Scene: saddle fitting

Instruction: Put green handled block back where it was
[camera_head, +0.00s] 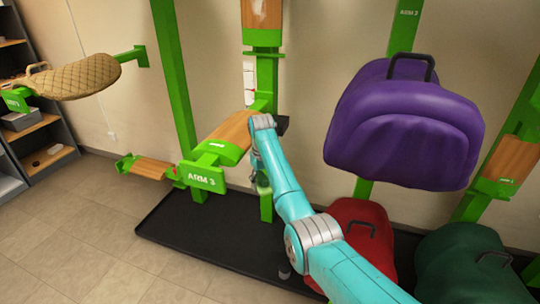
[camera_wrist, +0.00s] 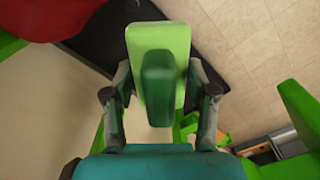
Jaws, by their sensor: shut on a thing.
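The green handled block (camera_wrist: 181,44) is light green with a darker green handle, and fills the middle of the wrist view. My gripper (camera_wrist: 160,92) is shut on it, with one finger on each side of the handle. In the head view my gripper (camera_head: 260,168) hangs below my wrist, just right of the ARM 3 support. It is partly hidden by my arm, and the block is hard to tell from the green post behind it.
The ARM 3 support (camera_head: 205,177) has a bare wooden top. A purple saddle (camera_head: 405,130) hangs at right. A red saddle (camera_head: 362,225) and a dark green one (camera_head: 465,262) sit low. A tan quilted pad (camera_head: 75,78) is at left. A black mat (camera_head: 190,232) lies below.

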